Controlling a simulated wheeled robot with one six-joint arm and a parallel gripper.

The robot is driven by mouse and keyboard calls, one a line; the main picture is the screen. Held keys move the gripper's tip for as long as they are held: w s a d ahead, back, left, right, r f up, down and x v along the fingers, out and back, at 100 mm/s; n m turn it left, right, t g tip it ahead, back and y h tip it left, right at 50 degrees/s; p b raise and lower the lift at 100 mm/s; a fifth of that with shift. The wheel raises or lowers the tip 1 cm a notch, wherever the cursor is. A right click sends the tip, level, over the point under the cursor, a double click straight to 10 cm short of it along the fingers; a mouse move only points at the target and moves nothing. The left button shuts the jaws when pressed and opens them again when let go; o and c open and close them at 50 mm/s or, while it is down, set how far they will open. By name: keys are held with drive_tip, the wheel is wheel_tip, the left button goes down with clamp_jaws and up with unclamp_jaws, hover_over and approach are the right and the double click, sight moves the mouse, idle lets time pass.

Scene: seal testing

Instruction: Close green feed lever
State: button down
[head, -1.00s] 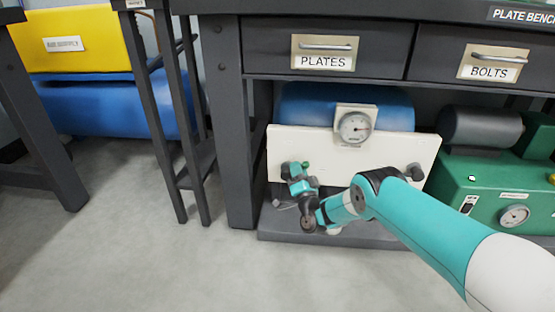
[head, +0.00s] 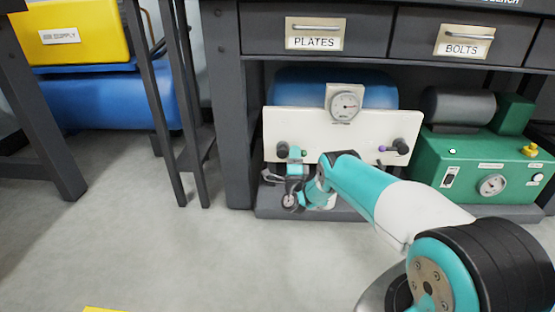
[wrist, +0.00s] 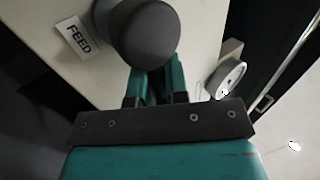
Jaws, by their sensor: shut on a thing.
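The green feed lever (head: 304,153) shows as a small green tip just right of the dark valve knob (head: 283,151) on the left of the white panel. It points to the right in the head view. My gripper (head: 297,158) is at this lever, in front of the panel, and shut on it. In the wrist view my gripper's teal fingers (wrist: 157,84) are close together below the large dark knob (wrist: 145,35). The lever between them is hidden there. A FEED label (wrist: 76,37) is on the panel beside the knob.
A second valve with a purple lever tip (head: 383,149) is on the panel's right. A green machine (head: 470,165) stands to the right. Dark bench legs (head: 232,120) stand left.

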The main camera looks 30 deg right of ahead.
drive_tip(key=shift+s+d+m+g+h, duration=0.2)
drive_tip(key=shift+d+m+g+h, duration=0.1)
drive_tip(key=shift+m+h, duration=0.1)
drive_tip(key=c, duration=1.1)
unclamp_jaws()
drive_tip(key=shift+d, duration=0.1)
drive_tip(key=shift+c, duration=0.2)
drive_tip(key=shift+a, duration=0.3)
drive_tip(key=p+v, duration=0.8)
drive_tip(key=v, duration=0.9)
drive_tip(key=shift+s, duration=0.25)
drive_tip(key=shift+f, duration=0.1)
